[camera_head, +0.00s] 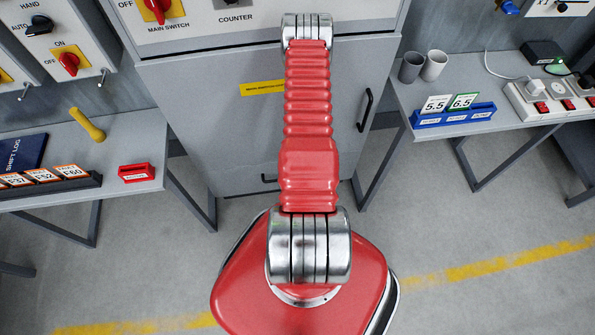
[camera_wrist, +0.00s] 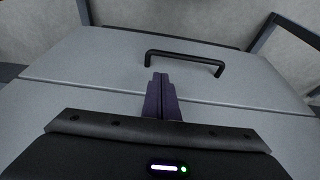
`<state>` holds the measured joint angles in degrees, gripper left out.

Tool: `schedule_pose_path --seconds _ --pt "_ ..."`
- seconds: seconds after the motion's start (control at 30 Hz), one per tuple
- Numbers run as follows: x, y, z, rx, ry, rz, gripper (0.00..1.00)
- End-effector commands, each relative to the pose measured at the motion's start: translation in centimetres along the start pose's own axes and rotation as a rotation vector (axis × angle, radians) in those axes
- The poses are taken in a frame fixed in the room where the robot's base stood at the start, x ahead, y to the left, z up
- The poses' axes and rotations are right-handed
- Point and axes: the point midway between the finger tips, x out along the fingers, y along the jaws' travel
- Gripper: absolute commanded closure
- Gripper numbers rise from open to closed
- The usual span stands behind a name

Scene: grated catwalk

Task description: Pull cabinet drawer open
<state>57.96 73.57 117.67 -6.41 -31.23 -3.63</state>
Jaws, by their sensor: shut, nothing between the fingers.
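The grey cabinet (camera_head: 225,120) stands straight ahead in the head view, partly hidden behind my red arm. Low on its front is a dark horizontal drawer handle (camera_head: 268,178), mostly covered by my arm. In the wrist view, a black bar handle (camera_wrist: 185,58) crosses the grey drawer front (camera_wrist: 90,55), with a thin seam on the near side of it. The drawer front looks flush. My gripper (camera_wrist: 160,75) has its dark fingers together and empty. The fingertips appear just short of the handle's left half; I cannot tell whether they touch. My gripper is hidden in the head view.
A vertical black door handle (camera_head: 365,110) is on the cabinet's right side. A left table (camera_head: 110,185) holds a yellow tool and a red block. A right table (camera_head: 405,95) holds cups and a blue card holder (camera_head: 455,115). Open floor lies before the cabinet.

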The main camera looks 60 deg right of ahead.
Motion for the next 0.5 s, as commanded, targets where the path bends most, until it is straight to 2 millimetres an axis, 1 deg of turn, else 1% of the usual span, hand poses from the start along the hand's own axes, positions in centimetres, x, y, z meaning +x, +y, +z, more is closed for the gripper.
schedule_pose_path --seconds 0.33,0.5 --pt "0.09 0.02 -0.01 0.0 0.003 0.0 1.0" --pt "0.69 0.02 -0.02 0.0 0.002 0.0 1.0"
